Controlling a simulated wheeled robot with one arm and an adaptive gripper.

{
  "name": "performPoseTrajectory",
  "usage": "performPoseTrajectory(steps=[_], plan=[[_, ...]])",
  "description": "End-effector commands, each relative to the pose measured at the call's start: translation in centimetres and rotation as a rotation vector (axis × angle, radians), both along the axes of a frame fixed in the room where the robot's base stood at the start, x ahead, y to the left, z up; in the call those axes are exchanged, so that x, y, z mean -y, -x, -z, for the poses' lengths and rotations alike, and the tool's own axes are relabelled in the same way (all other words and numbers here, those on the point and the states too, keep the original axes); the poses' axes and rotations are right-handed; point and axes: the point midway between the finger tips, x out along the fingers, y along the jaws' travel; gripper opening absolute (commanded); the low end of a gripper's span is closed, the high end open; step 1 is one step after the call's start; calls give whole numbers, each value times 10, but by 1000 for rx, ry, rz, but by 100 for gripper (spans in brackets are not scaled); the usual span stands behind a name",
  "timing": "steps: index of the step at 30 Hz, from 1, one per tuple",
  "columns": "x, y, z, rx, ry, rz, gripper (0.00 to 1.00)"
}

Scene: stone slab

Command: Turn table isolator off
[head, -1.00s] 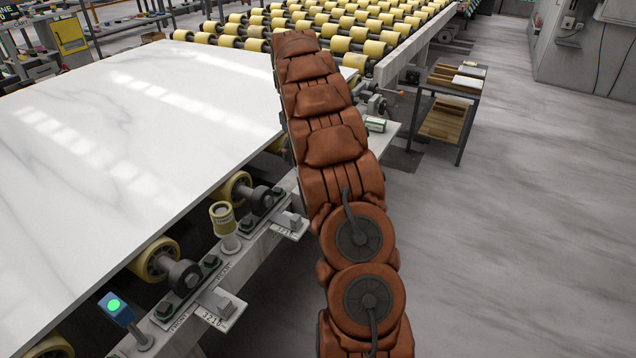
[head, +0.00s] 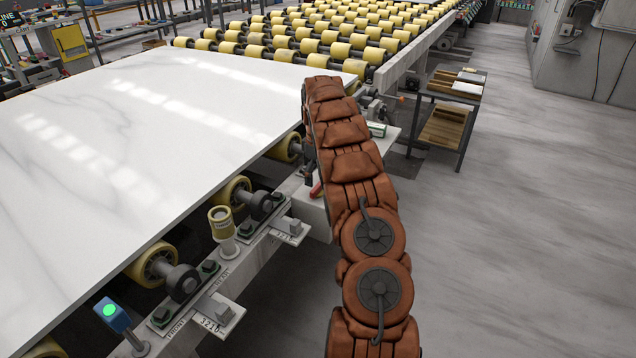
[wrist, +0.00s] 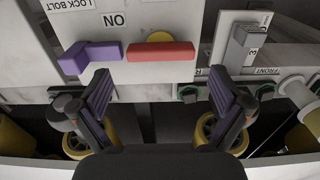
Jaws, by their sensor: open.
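In the wrist view a red bar handle (wrist: 162,52) lies crosswise in front of a yellow round part (wrist: 160,37) on a light panel. An upside-down "ON" label is printed beside it. A purple lever (wrist: 90,55) sits just left of the red handle, near a "LOCK BOLT" label. In the head view part of the red handle (head: 316,190) shows at the left edge of my arm. My gripper (wrist: 160,80) is open and empty, its two fingers apart below the red handle. I cannot tell the gap in depth between them. My arm hides most of the panel in the head view.
A large white slab (head: 150,130) lies on yellow rollers to the left. A small rack (head: 450,115) stands beyond my arm; the floor at right is clear.

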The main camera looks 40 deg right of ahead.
Motion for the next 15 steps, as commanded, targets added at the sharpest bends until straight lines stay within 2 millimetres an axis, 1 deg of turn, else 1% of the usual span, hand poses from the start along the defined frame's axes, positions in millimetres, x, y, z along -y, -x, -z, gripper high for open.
performPoseTrajectory(steps=[1,3,6,9,15], plan=[[0,2,9,-4,-3,2,100],[-1,2,19,-7,-4,1,100],[0,2,30,-5,-3,0,100],[0,1,35,-2,0,1,100],[0,1,36,-1,0,1,100]])
